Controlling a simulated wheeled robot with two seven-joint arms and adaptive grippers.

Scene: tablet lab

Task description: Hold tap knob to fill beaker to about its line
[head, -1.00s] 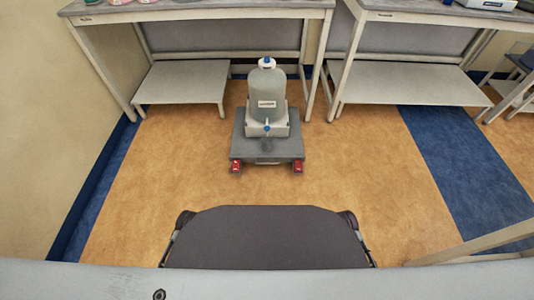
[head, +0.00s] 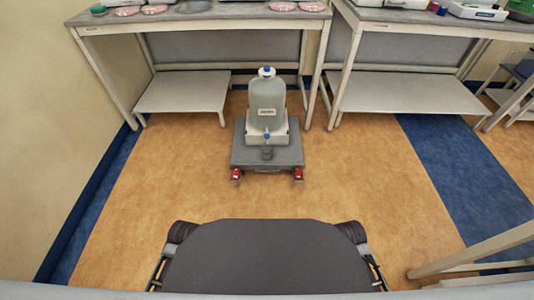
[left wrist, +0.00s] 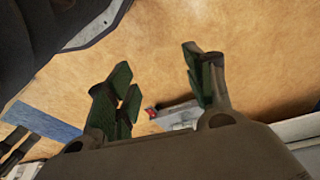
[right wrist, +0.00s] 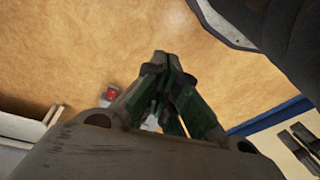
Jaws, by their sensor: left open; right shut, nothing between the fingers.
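A grey carboy (head: 267,100) with a white and blue cap stands upright on a low grey wheeled platform (head: 240,158) on the floor ahead. A blue tap knob (head: 267,135) sits low on its front. A small dark grey round thing (head: 267,153) lies below the tap on the platform; I cannot tell if it is the beaker, and no fill line is readable. My left gripper (left wrist: 158,68) is open and empty above the floor. My right gripper (right wrist: 160,62) is shut with nothing in it. Neither gripper shows in the head view; both are well away from the carboy.
Two benches with lower shelves, left (head: 185,92) and right (head: 410,92), stand behind the carboy. Pink dishes (head: 195,7) lie on the left bench. Red wheel parts (head: 236,174) mark the platform's front corners. The orange floor (head: 350,190) between me and the platform is clear.

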